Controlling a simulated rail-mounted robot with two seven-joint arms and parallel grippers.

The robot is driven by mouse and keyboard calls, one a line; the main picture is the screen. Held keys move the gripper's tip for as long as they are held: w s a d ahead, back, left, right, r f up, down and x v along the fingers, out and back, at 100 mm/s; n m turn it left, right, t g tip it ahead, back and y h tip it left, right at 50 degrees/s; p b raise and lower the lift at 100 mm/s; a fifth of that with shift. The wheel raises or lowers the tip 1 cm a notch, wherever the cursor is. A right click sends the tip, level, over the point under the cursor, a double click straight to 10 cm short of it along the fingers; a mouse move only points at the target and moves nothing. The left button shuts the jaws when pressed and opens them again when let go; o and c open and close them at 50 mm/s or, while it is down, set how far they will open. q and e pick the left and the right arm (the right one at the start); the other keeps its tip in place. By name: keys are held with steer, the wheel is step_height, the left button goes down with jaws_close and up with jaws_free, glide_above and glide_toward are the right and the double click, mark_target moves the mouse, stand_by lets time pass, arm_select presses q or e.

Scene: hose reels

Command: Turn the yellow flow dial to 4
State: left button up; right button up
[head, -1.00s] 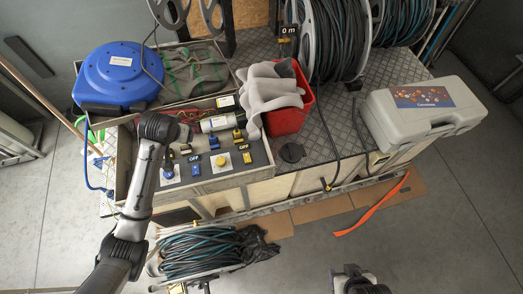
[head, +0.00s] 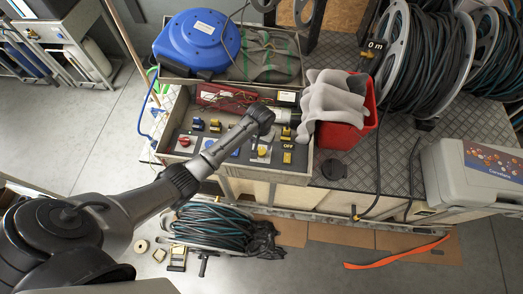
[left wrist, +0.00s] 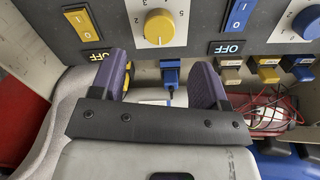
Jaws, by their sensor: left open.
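The yellow flow dial (head: 262,151) sits on a white numbered plate on the dark control panel. It shows larger at the top of the left wrist view (left wrist: 158,27); I cannot surely read its setting. My left gripper (left wrist: 160,68) is open, its two purple fingers apart with nothing gripped. The dial is past the fingertips, apart from them. A blue connector (left wrist: 170,73) shows between the fingers. In the head view my left gripper (head: 267,127) is over the back of the panel, mostly hidden by its wrist. My right gripper is not in view.
A yellow OFF switch (left wrist: 82,25) and a blue OFF switch (left wrist: 230,47) flank the dial. A red bin (head: 345,128) with a grey cloth (head: 333,96) stands close right of the panel. A blue hose reel (head: 197,42) is behind left. A grey case (head: 470,175) is far right.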

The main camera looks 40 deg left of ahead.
mark_target(261, 151)
arm_select(q)
step_height(261, 151, down, 8)
steer(key=shift+r+b, duration=0.1)
steer(key=shift+b, duration=0.7)
steer(key=shift+c, duration=0.3)
